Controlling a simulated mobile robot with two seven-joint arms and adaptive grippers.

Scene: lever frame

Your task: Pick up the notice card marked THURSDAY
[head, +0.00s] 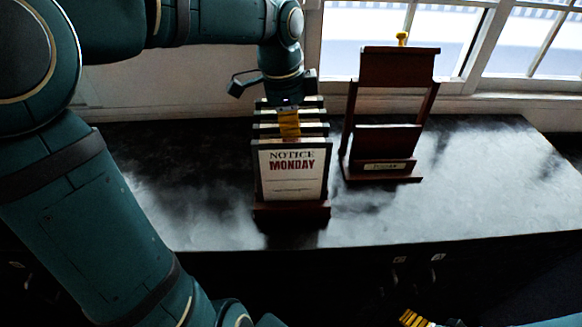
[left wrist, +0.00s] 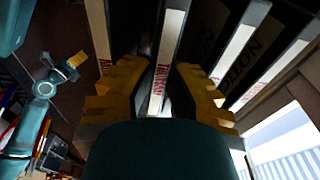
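Several notice cards stand upright one behind another in a dark wooden rack (head: 290,211). The front card, marked MONDAY (head: 292,175), faces the head view and hides most of those behind. In the left wrist view, a pale card edge with red lettering that looks like THURSDAY (left wrist: 167,60) lies between the yellow fingers of my left gripper (left wrist: 160,92). The fingers are apart, with a dark gap on each side of that edge. In the head view my left gripper (head: 289,122) points down into the rack. My right gripper (head: 415,319) shows only partly at the bottom edge.
Other cards (left wrist: 240,50) stand close beside the fingers. The black counter (head: 480,190) is clear at right. Windows (head: 475,40) are behind.

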